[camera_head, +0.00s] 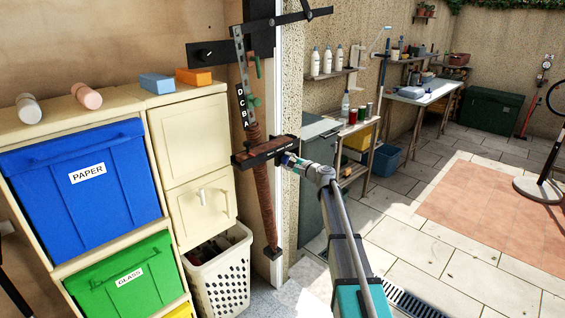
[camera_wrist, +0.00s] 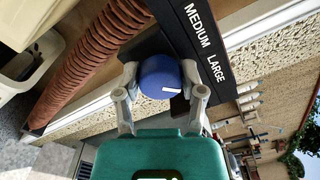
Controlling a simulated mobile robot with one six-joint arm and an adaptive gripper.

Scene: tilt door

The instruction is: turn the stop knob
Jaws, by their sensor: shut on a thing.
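The stop knob is a round blue knob (camera_wrist: 158,72) with a short white mark, on a black plate (camera_wrist: 172,22) lettered MEDIUM and LARGE. In the wrist view my gripper (camera_wrist: 160,84) has one finger on each side of the knob and is shut on it. The mark sits toward the knob's right side in that view. In the head view my gripper (camera_head: 290,160) is at the right end of the black plate (camera_head: 262,152), and the knob is mostly hidden by the fingers.
A brown ridged column (camera_head: 264,208) runs behind the plate, with a lettered metal strip (camera_head: 243,80) above it. A white laundry basket (camera_head: 220,278) and cream cabinets (camera_head: 195,163) stand to the left. A grey cabinet (camera_head: 318,140) stands to the right. Paved floor lies open farther right.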

